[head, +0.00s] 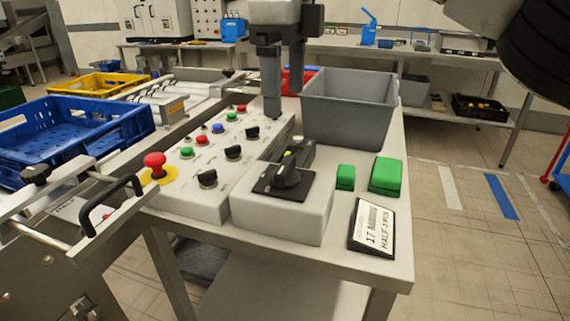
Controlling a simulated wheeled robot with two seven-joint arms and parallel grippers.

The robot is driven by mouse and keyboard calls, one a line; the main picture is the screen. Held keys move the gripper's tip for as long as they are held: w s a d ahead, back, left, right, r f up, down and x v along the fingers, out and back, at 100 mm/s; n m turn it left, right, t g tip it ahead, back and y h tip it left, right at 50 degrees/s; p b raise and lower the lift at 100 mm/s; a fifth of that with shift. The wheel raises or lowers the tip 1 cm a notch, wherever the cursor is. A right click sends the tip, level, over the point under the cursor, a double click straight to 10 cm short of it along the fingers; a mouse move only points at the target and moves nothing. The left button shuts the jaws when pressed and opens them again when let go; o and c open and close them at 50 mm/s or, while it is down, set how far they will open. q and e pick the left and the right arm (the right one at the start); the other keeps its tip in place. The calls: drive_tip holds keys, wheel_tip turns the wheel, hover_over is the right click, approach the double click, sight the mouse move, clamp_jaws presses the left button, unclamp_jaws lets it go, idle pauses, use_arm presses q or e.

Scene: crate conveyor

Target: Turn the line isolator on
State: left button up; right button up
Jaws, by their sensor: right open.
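The line isolator is a black rotary switch (287,178) on a black plate, on top of a pale box at the front of the table. A black part with a small green mark rises behind its knob; I cannot tell the exact switch position. My right gripper (284,105) hangs from the top centre, fingers pointing down. It is open and empty, behind and above the isolator and apart from it. My left gripper is not in view.
A pale control panel (205,190) with coloured buttons, black knobs and a red emergency stop (154,163) lies left of the isolator. A grey bin (350,110) stands behind. Green blocks (386,175) and a label stand (372,228) are at right. A blue crate (75,125) is at left.

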sight(285, 164)
wheel_tip(285, 164, down, 12)
drive_tip(key=shift+r+b, duration=0.1)
drive_tip(key=shift+b, duration=0.8)
drive_tip(key=shift+c, duration=0.3)
drive_tip(key=c, duration=0.9)
